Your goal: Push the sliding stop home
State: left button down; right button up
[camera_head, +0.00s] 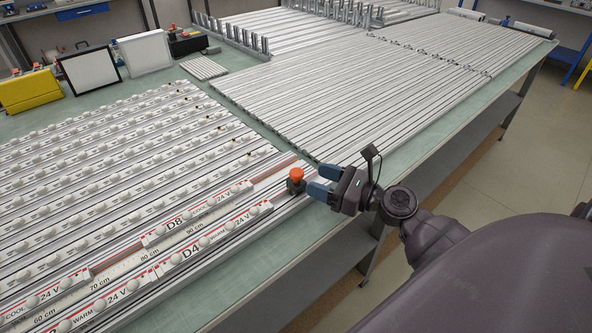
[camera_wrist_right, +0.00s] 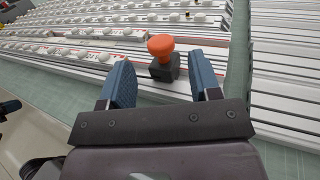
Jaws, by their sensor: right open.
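The sliding stop, a black block with an orange knob (camera_head: 296,175), sits at the right end of the front rail assembly (camera_head: 220,231), near the table's front edge. It also shows in the right wrist view (camera_wrist_right: 162,50), beyond and between the fingers. My right gripper (camera_head: 317,181) is open and comes in from the right, its blue fingertips close to the stop. In the wrist view the stop's lower block appears at the level of the fingertips, and I cannot tell whether they touch it. A printed scale (camera_head: 125,267) runs along the rail to the left. My left gripper is not in view.
Parallel rails with white round knobs fill the left of the green table (camera_head: 271,277). Bare aluminium profiles (camera_head: 380,90) lie at the right. A yellow case (camera_head: 30,90) and framed panels (camera_head: 90,70) stand at the back left.

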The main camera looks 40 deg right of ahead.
aim_at(303, 174)
jog(key=shift+x, duration=3.15)
jog(key=shift+c, duration=0.3)
